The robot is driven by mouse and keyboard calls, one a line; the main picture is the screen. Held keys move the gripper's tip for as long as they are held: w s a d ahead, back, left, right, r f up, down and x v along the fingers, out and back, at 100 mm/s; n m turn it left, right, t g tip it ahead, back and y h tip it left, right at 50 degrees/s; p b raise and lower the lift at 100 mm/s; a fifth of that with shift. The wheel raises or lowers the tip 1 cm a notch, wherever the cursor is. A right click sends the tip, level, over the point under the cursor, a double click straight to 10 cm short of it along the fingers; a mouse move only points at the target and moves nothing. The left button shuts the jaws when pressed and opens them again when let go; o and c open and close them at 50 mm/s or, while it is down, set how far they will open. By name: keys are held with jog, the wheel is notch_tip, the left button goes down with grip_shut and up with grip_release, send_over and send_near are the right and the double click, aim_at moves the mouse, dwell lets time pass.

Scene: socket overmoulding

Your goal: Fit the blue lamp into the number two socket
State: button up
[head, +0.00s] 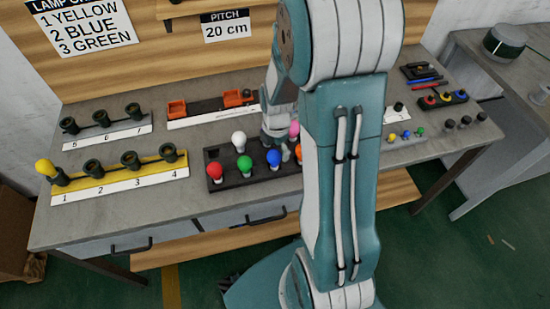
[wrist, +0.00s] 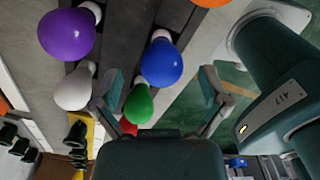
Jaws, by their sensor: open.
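The blue lamp (head: 274,158) stands in the dark lamp tray (head: 236,181), between the green lamp (head: 244,163) and my arm. In the wrist view the blue lamp (wrist: 161,64) shows just beyond the line between the two fingertips. My gripper (wrist: 160,88) is open and empty; the green lamp (wrist: 138,104) shows near its left finger. In the head view my gripper (head: 279,134) is above the tray, partly hidden by my arm. The yellow socket rack (head: 118,179) at the left carries numbers 1 to 4. The number two socket (head: 93,168) is empty. A yellow lamp (head: 47,170) leans in socket one.
A grey socket rack (head: 103,124) stands behind the yellow one. A sign (head: 82,26) lists yellow, blue, green.

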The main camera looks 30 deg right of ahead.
aim_at(274, 160)
jog(key=f, duration=0.2)
jog(key=a+f, duration=0.1)
jog(key=f, duration=0.1)
jog(key=shift+s+f, duration=0.15)
jog(key=shift+f, duration=0.2)
jog(key=shift+a+f, duration=0.15)
jog(key=shift+f, duration=0.05)
jog(key=shift+d, duration=0.25)
jog(key=shift+c, duration=1.2)
jog(key=c, duration=0.8)
